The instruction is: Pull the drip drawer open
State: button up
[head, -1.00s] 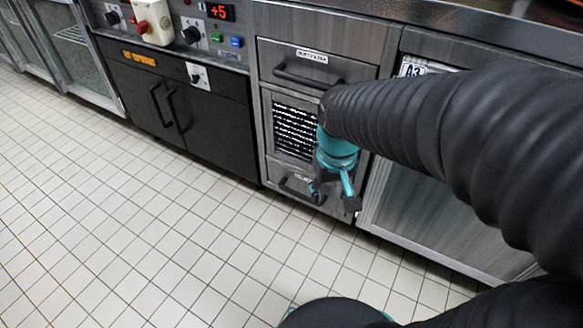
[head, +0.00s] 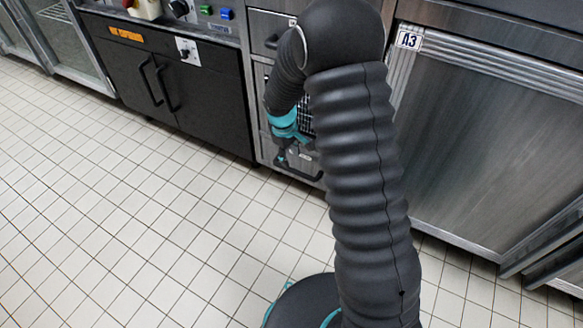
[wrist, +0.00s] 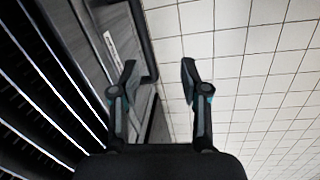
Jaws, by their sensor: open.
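The drip drawer (head: 265,150) is the low steel drawer under a louvred panel. It looks shut, and my arm hides part of it in the head view. Its dark bar handle (head: 302,174) runs across its front. My gripper (head: 281,158) is open and empty, pointing down at the left part of the handle. In the wrist view the drawer front (wrist: 98,20) has a pale label, and the handle (wrist: 146,40) lies in the picture between the open fingers of my gripper (wrist: 158,70), closer to the left finger. I cannot tell the depth gap; no contact shows.
A black double-door cabinet (head: 210,95) stands left of the drawer. Louvres (wrist: 35,90) fill the wrist view's left. The tiled floor (head: 130,230) in front is clear.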

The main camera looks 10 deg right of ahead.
aim_at(292, 169)
jog(key=w+f, duration=0.1)
jog(key=f, duration=0.3)
jog(key=w+d+f+n+b, duration=0.1)
jog(key=w+f, duration=0.1)
jog(key=f, duration=0.2)
jog(key=w+f+n+t, duration=0.1)
jog(key=f, duration=0.3)
jog(key=shift+w+d, duration=0.15)
jog(key=shift+w, duration=0.25)
grip_shut()
